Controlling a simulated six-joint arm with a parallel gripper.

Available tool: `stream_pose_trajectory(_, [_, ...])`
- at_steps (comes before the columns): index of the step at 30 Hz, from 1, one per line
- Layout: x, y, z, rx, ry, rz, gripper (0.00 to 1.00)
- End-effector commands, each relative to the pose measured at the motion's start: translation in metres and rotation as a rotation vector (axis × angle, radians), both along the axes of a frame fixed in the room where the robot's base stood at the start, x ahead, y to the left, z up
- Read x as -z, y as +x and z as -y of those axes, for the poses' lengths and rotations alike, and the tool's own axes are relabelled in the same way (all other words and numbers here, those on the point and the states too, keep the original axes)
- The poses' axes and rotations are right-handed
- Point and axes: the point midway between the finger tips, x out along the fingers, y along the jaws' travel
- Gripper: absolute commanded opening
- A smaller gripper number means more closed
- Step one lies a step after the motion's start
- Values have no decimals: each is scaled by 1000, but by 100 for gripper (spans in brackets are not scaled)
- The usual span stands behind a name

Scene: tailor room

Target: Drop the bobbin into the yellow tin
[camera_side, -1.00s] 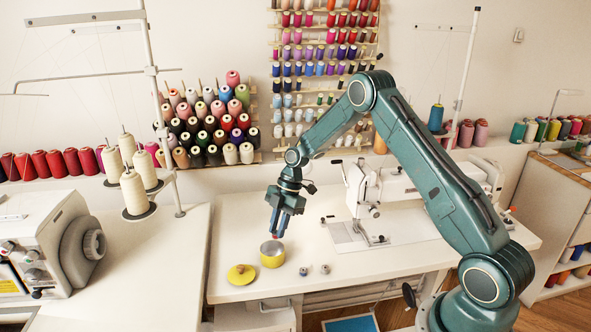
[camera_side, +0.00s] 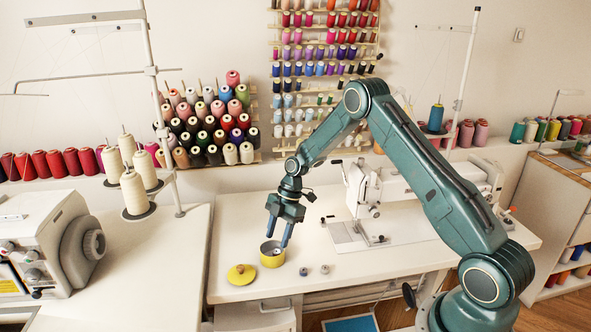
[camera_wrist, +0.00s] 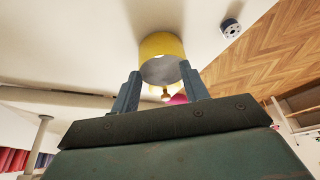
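The yellow tin (camera_side: 271,261) stands open on the white table, and its grey inside shows in the wrist view (camera_wrist: 160,47). My gripper (camera_side: 277,241) is just above the tin's mouth, pointing down with its two fingers spread apart. No object is clearly held between them. A small pale spot shows at the tin's mouth in the side view; I cannot tell whether it is a bobbin. A pink patch shows between the fingers in the wrist view, and I cannot tell what it is. Two small bobbins, one near (camera_side: 303,271) and one farther right (camera_side: 325,269), lie right of the tin.
A yellow lid (camera_side: 241,274) with a knob lies left of the tin. A white sewing machine (camera_side: 388,190) stands behind and to the right. Thread cones (camera_side: 133,190) on a stand are at the left. The table's front edge is close to the tin.

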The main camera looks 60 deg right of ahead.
Motion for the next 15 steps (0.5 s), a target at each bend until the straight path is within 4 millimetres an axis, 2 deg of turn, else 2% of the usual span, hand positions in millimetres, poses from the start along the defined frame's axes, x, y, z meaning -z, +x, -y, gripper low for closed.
stream_pose_trajectory(8, [-3,0,1,0,0,1,45])
stream_pose_trajectory(15, [-21,0,9,1,0,3,45])
